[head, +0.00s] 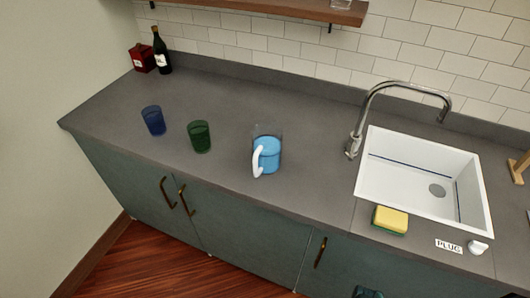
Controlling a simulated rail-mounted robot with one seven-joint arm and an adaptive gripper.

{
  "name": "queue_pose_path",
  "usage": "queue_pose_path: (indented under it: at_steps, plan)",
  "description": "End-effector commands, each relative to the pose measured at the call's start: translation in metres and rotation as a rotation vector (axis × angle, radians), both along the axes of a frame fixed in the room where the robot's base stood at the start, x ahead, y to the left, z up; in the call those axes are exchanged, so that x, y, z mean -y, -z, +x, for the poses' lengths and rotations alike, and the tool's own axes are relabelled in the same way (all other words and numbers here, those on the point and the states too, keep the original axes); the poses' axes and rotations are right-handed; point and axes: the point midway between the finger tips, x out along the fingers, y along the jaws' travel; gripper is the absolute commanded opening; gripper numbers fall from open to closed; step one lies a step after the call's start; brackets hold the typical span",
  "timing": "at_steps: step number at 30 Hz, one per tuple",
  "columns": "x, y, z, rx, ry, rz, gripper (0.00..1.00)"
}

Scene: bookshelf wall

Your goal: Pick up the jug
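The jug (267,153) stands upright on the grey counter, right of the green cup. It is clear, with blue liquid inside and a white handle on its front left side. Nothing is touching it. A dark piece of my arm or gripper (368,292) just enters at the bottom edge, well below and to the right of the jug. Its fingers cannot be made out.
A green cup (199,137) and a blue cup (153,121) stand left of the jug. A bottle (161,52) and red box (142,58) are at the back left. The sink (447,213), faucet (357,130) and sponge (390,220) are right. Counter around the jug is clear.

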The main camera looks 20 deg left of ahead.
Motion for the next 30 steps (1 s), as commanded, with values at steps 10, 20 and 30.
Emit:
queue_pose_path:
  at_steps: [10, 20, 30]
  plan:
    - [0.0, 0.0, 0.0, 0.0, 0.0, 0.0, 0.32]
    - [0.0, 0.0, 0.0, 0.0, 0.0, 0.0, 0.87]
    - [0.0, 0.0, 0.0, 0.0, 0.0, 0.0, 1.0]
